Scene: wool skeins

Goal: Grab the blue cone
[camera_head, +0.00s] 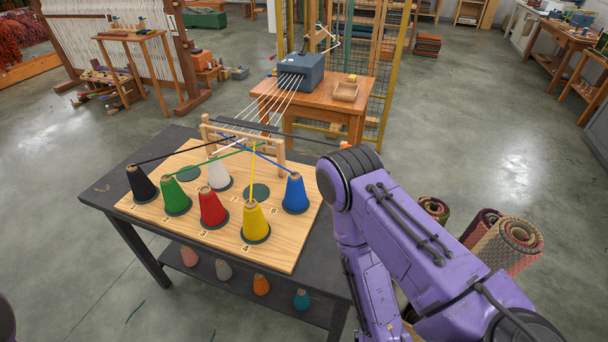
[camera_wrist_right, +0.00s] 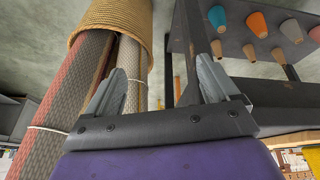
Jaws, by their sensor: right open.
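The blue cone (camera_head: 295,194) stands upright on a dark disc at the right side of the wooden board (camera_head: 292,255). A blue thread runs from its top to the small wooden frame (camera_head: 275,158) at the board's back. My right arm comes in right of the table, and its gripper is out of the head view. In the right wrist view my right gripper (camera_wrist_right: 162,68) is open and empty, its two grey fingers wide apart. It is near the table's lower shelf, well away from the blue cone. My left gripper is not in view.
Black, green, red, white and yellow cones share the board, with threads strung to the frame. An empty dark disc (camera_head: 257,192) lies left of the blue cone. Small cones stand on the lower shelf (camera_head: 236,284). Rolled rugs (camera_head: 508,245) stand right of my arm.

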